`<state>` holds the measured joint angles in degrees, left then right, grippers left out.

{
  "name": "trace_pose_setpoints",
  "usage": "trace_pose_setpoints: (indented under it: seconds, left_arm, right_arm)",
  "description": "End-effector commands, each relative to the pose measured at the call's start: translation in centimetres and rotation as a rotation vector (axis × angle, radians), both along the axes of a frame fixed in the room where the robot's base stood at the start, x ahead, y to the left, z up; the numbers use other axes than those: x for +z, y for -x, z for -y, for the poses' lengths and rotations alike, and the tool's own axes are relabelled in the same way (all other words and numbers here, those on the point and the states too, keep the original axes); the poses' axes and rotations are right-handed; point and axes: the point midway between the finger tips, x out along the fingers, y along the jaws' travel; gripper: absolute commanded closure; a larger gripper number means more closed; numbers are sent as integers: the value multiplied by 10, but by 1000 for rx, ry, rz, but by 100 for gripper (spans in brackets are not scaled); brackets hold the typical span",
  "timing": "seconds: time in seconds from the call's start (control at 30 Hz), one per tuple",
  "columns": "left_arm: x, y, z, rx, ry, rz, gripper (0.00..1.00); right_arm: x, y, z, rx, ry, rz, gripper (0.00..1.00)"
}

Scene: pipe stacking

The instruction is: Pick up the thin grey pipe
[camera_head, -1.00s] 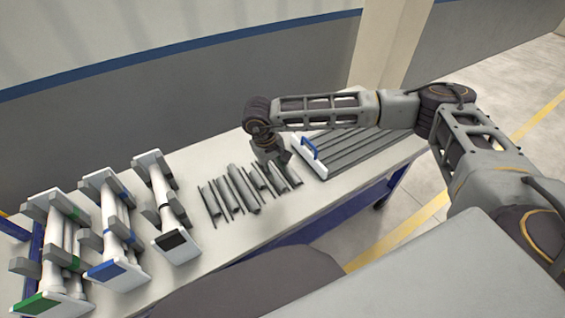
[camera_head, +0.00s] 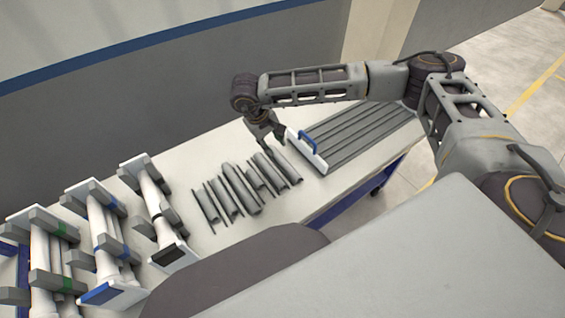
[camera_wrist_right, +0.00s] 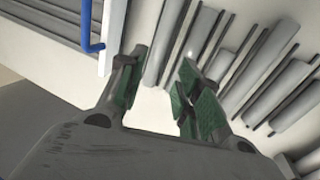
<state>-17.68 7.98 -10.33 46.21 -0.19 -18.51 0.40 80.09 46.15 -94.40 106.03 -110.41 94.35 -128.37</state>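Several grey pipes, thick and thin, lie side by side on the white table. A thin grey pipe (camera_head: 204,208) is at the left end of the row in the head view; other thin ones lie between thicker pipes. In the right wrist view a thin pipe (camera_wrist_right: 184,46) lies beside a thick pipe (camera_wrist_right: 166,48), just beyond my fingertips. My right gripper (camera_head: 272,142) is above the far right end of the row. In the wrist view its green-padded fingers (camera_wrist_right: 158,88) are apart, with bare table visible between them. My left gripper is not in view.
A white rack with a blue handle (camera_head: 307,143) holds long grey pipes close to the right of my gripper. White stands with grey blocks (camera_head: 147,195) occupy the left of the table (camera_head: 190,262). A wall stands behind.

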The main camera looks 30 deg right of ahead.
Motion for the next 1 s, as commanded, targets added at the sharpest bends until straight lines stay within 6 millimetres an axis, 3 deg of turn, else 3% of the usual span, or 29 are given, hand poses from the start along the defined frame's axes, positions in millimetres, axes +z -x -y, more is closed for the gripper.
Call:
trace_pose_setpoints:
  seconds: [0.27, 0.8, 1.0]
  left_arm:
    - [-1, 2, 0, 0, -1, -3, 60]
    - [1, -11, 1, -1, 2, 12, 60]
    - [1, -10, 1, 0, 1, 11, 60]
  right_arm:
    - [-13, -1, 4, -1, -1, -1, 66]
    - [-75, -4, 22, -1, 0, 0, 66]
    - [-83, -5, 24, 0, -1, 1, 66]
